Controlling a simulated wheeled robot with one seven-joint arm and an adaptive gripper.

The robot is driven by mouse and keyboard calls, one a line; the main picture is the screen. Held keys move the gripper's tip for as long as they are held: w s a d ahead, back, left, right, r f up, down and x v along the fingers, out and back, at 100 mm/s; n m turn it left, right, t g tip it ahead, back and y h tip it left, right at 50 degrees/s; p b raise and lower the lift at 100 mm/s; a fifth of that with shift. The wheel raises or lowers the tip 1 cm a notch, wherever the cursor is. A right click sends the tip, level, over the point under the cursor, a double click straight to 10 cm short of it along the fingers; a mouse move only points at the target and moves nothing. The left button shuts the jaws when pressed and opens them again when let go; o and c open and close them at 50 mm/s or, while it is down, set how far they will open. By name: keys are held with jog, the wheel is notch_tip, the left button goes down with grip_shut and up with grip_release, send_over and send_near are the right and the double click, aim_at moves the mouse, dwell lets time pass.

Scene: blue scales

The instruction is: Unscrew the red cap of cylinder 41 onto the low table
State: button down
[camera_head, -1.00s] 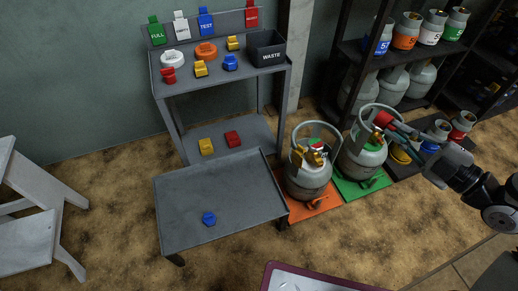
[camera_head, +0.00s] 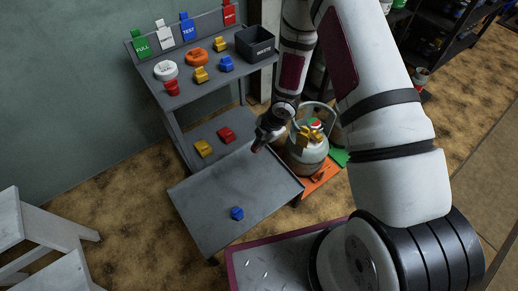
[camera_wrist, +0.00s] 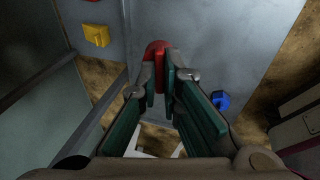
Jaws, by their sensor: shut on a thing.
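My gripper (camera_head: 262,142) hangs above the back right part of the grey low table (camera_head: 215,195). In the wrist view my gripper (camera_wrist: 161,80) is shut on a red cap (camera_wrist: 155,52), held between the fingertips, with the table top (camera_wrist: 215,40) below it. A blue cap (camera_head: 237,214) lies on the low table; it also shows in the wrist view (camera_wrist: 220,101). A grey-green gas cylinder (camera_head: 307,160) stands on an orange mat. The cylinder on the green mat (camera_head: 340,157) is mostly hidden behind my arm. I cannot read the number 41 anywhere.
A taller grey bench (camera_head: 165,90) stands behind the low table, with coloured caps, small signs and a black WASTE bin (camera_head: 258,44). Its lower shelf holds a yellow (camera_head: 203,149) and a red block (camera_head: 226,134). A white stool (camera_head: 30,235) stands left. Most of the low table is bare.

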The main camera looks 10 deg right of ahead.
jog(key=s+f+h+b, duration=0.1)
jog(key=f+b, duration=0.1)
jog(key=f, duration=0.2)
jog(key=s+f+g+h+b, duration=0.1)
jog(key=f+b, duration=0.2)
jog(key=f, duration=0.2)
jog(key=f+g+h+b, duration=0.1)
jog(key=f+b, duration=0.1)
jog(key=f, duration=0.3)
jog(key=shift+s+a+m, duration=0.3)
jog(key=shift+s, duration=0.1)
jog(key=c, duration=1.7)
grip_release()
jog(key=shift+r, duration=0.1)
notch_tip(320, 180, up, 12)
jog(key=shift+f, duration=0.1)
